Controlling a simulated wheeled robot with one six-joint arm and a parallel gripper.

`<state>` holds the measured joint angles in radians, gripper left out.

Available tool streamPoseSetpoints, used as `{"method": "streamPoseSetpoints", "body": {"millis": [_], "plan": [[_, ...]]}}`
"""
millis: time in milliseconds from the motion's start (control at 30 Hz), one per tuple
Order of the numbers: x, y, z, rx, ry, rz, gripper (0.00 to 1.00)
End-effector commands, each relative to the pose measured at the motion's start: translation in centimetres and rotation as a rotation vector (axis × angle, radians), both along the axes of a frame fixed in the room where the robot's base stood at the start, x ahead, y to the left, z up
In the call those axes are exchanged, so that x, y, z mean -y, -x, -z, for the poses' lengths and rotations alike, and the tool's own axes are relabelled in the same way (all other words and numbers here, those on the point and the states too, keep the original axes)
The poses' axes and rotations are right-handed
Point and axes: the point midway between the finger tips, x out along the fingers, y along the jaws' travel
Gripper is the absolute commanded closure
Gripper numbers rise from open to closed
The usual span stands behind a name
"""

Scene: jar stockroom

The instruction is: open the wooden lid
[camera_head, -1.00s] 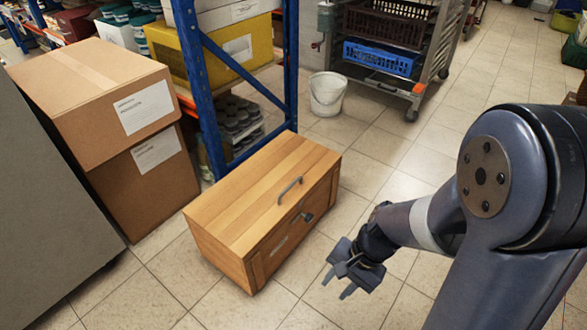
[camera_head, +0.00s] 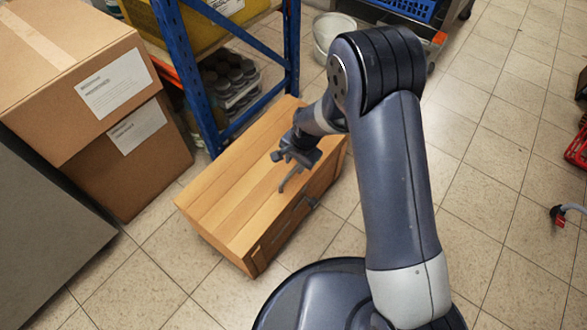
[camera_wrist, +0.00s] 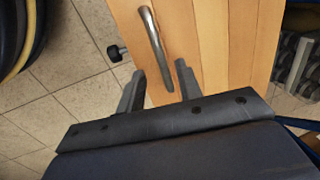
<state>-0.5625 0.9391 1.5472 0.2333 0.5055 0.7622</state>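The wooden chest with its flat wooden lid (camera_head: 225,192) stands on the floor in the middle of the head view, and the lid looks closed. In the wrist view the lid (camera_wrist: 228,45) fills the upper right. A curved metal handle (camera_wrist: 155,45) on the lid lies just ahead of the two fingers, in line with the gap between them. A dark knob or latch (camera_wrist: 117,53) sticks out from the chest's front. The arm hides part of the chest's right end.
Cardboard boxes (camera_head: 75,75) are stacked to the left. A blue shelf post (camera_head: 187,75) stands close behind the chest. A white bucket (camera_head: 325,32) is behind my arm. The tiled floor (camera_head: 490,195) to the right is mostly clear.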

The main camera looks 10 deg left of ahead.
Motion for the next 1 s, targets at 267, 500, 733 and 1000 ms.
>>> {"method": "streamPoseSetpoints", "body": {"millis": [267,500,733,1000], "plan": [[-0.7,-0.3,4.0,0.0,0.0,-0.002,0.66],[-0.8,-0.4,4.5,0.002,0.0,-0.002,0.66],[-0.8,-0.3,4.5,0.001,0.0,-0.001,0.73],[-0.8,-0.3,4.5,0.0,0.0,-0.001,0.95]]}}
